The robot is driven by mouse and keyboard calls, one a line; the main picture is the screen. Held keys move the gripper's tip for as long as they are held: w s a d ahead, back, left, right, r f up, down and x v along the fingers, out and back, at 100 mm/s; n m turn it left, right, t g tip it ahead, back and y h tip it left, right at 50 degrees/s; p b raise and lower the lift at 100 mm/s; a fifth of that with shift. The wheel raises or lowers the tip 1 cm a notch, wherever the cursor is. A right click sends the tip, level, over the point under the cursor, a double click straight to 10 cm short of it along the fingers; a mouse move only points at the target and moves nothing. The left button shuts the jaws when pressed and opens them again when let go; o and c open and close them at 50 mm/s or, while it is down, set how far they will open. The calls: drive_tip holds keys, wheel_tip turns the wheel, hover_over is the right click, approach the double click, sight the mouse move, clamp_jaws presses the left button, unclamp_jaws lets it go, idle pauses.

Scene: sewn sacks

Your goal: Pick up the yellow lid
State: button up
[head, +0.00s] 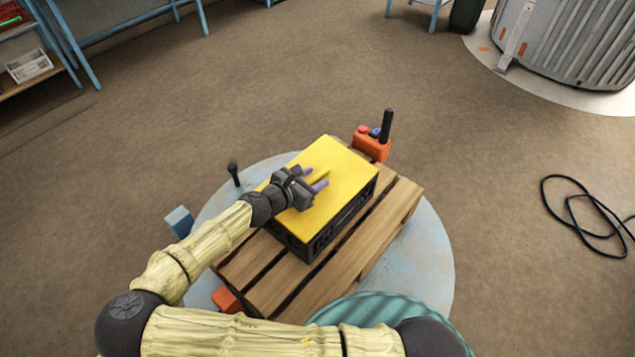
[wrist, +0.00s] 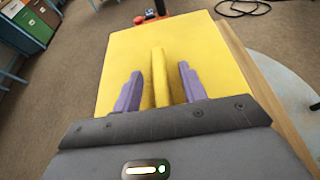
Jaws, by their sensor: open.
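The yellow lid (head: 335,179) lies flat on top of a dark crate (head: 322,237), which stands on a wooden pallet. A raised yellow ridge handle runs along the middle of the lid. My gripper (head: 314,180) is over the lid, with its purple fingers apart. In the wrist view the lid (wrist: 205,52) fills the middle, and my gripper (wrist: 160,88) has one finger on each side of the ridge handle (wrist: 159,75). A gap shows between each finger and the ridge. Whether the fingertips touch the lid's top cannot be told.
The pallet (head: 388,222) rests on a round light-blue platform (head: 437,262). An orange control box (head: 371,146) with a black lever stands just behind the crate. A black stick (head: 233,171) rises at the left. A black cable (head: 585,205) lies on the floor at right.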

sight(313, 179)
clamp_jaws()
drive_tip(key=shift+r, duration=0.1)
wheel_tip(313, 179, up, 10)
idle(0.7)
idle(0.4)
